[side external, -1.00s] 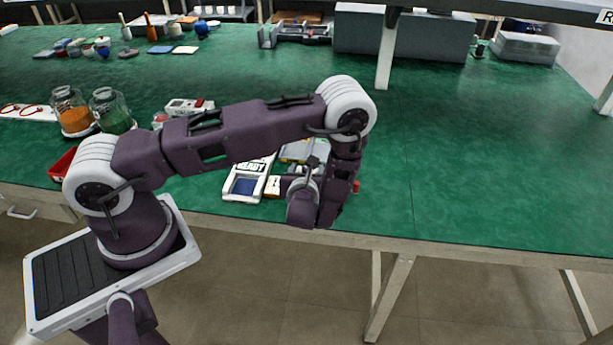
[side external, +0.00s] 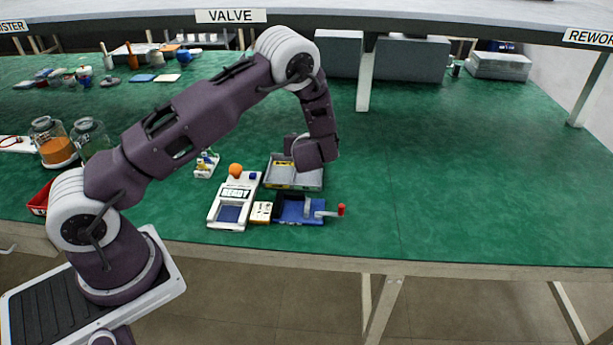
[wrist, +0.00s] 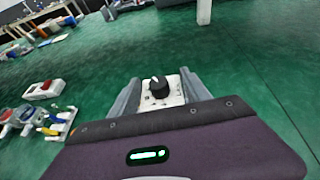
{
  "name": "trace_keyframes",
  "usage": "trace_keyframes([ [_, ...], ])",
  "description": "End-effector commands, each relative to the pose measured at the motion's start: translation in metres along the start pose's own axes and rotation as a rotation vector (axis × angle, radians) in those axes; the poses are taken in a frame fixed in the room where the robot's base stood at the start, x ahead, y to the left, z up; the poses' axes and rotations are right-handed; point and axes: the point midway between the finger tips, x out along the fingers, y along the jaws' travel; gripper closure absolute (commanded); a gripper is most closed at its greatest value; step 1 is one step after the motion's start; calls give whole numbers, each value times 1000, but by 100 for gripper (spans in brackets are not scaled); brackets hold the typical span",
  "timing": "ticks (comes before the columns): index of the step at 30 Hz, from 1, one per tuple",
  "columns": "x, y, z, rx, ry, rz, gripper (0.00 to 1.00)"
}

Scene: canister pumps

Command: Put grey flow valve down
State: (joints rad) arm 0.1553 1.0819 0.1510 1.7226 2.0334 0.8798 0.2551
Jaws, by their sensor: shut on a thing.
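My gripper (wrist: 160,86) is shut on the grey flow valve (wrist: 172,97), a pale grey block with a black knob on top. The valve sits between the two grey fingers in the wrist view, with green bench top beyond it.
A shelf post (side external: 366,80) rises behind. The green bench (side external: 470,170) is clear to the right.

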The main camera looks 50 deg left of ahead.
Motion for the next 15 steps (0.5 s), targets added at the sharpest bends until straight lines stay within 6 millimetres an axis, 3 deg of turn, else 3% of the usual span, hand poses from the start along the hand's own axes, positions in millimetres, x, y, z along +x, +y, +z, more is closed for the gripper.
trace_keyframes([
  [3, 20, -2, 4, 10, -6, -5, 97],
  [15, 53, -2, -71, 11, -6, -6, 97],
])
